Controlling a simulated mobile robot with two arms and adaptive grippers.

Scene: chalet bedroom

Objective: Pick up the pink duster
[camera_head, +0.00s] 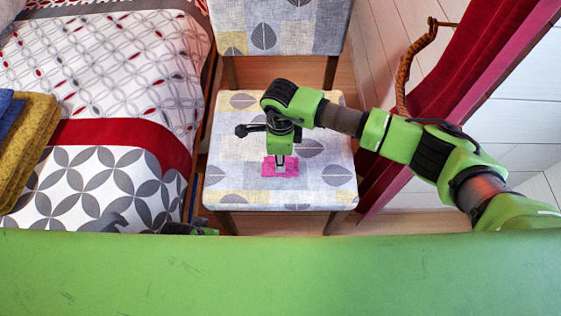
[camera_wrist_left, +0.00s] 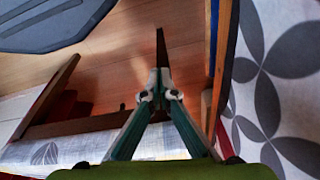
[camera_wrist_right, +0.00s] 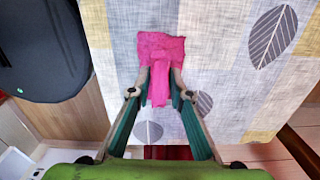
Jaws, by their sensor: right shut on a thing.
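The pink duster (camera_head: 290,169) lies on the seat of the patterned chair (camera_head: 232,190) in the head view. My right gripper (camera_head: 280,161) points down at it from above. In the right wrist view the duster (camera_wrist_right: 160,52) spreads out beyond the fingertips, and a strip of it runs between the fingers. My right gripper (camera_wrist_right: 160,78) is shut on the duster, which is still at the seat. In the left wrist view my left gripper (camera_wrist_left: 160,78) has its fingertips together with nothing seen between them. It is over the floor between bed and chair.
The bed (camera_head: 110,60) stands to the left of the chair, with folded yellow and blue cloths (camera_head: 30,130) on it. The chair's backrest (camera_head: 280,25) rises behind the seat. A red curtain (camera_head: 450,70) hangs at the right. Wooden floor shows around the chair.

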